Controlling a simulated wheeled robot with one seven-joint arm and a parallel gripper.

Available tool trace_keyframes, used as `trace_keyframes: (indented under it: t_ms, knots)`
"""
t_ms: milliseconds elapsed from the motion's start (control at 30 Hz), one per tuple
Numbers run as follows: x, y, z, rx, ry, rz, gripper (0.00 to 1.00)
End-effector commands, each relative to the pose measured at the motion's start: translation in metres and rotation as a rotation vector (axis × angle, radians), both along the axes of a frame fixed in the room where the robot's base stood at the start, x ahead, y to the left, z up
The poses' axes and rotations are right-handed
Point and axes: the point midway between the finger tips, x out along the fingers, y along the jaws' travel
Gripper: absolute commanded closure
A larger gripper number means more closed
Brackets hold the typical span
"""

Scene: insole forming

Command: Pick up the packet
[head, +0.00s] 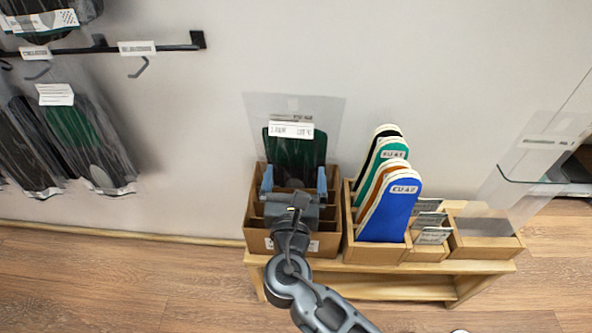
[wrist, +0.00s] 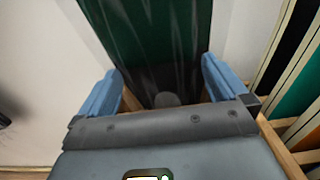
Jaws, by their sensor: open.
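The packet (head: 295,152) is a clear bag with a dark green insole inside and a white label card near its top. It stands upright in a cardboard box (head: 252,212) on the low wooden bench. My gripper (head: 294,180) is open at the packet's lower part, with one blue finger on each side of it. In the wrist view the packet (wrist: 160,45) rises between the blue fingers of my gripper (wrist: 166,88), and I see gaps beside it. The packet's bottom is hidden by my gripper and the box.
Right of the box, a wooden holder (head: 347,225) carries several coloured insoles (head: 390,205), close to my gripper's right side. Small cards (head: 432,236) and a wooden tray (head: 488,246) stand further right. More packets (head: 70,140) hang on the left wall. The wall is close behind.

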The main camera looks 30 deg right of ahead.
Motion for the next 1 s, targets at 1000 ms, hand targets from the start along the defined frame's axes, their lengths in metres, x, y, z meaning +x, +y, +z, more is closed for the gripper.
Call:
trace_keyframes:
  t_ms: [1000]
  knots:
    - [0.0036,-0.0025,0.0033,0.001,-0.001,0.001,0.40]
